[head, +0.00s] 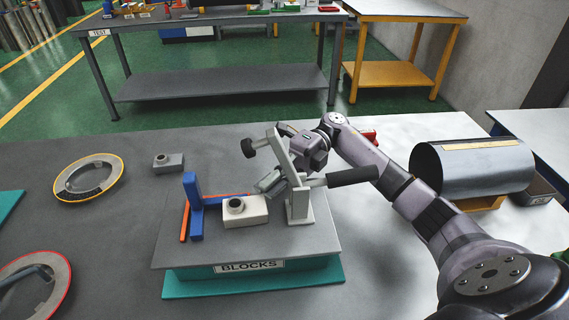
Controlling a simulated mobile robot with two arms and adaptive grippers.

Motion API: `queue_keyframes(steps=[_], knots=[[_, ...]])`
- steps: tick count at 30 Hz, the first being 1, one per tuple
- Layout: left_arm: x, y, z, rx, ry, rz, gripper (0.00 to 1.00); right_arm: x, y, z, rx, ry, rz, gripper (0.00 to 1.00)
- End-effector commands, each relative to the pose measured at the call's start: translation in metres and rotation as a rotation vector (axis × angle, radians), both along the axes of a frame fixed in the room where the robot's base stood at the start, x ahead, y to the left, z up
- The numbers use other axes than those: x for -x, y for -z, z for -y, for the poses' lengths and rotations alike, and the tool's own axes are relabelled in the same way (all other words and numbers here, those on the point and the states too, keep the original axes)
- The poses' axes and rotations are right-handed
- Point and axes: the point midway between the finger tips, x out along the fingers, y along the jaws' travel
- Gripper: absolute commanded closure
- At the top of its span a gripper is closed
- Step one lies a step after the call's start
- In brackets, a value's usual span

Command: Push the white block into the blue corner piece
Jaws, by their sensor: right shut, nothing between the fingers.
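A narrow gap shows between the block's left face and the upright. My right gripper (267,184) is shut and empty, just behind and above the block's right end. I cannot tell whether it touches the block. A metal lever clamp partly hides the gripper. My left gripper is not in view.
The clamp (299,204) with black handles stands right of the block. An orange strip (184,222) edges the corner piece. A small grey block (168,162) and a yellow-rimmed ring (89,177) lie left. A metal cylinder (472,168) lies right.

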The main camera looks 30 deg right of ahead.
Motion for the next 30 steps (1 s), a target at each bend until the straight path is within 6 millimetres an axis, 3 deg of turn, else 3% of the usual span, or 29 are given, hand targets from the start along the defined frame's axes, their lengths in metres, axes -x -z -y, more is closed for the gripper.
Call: queue_keyframes(steps=[6, 17, 20, 25, 30], knots=[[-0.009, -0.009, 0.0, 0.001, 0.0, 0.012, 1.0, 0.008, -0.001, -0.021, 0.0, 0.0, 0.0, 1.0], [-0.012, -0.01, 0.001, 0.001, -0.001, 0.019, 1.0, 0.008, 0.0, -0.025, 0.0, 0.001, 0.0, 1.0], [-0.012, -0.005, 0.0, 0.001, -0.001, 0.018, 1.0, 0.006, 0.002, -0.03, -0.001, 0.0, 0.002, 1.0], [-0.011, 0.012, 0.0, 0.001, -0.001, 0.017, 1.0, -0.006, 0.004, -0.056, -0.001, -0.001, 0.004, 1.0], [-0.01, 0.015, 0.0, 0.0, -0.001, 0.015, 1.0, -0.013, 0.001, -0.068, 0.001, 0.001, 0.001, 1.0]])
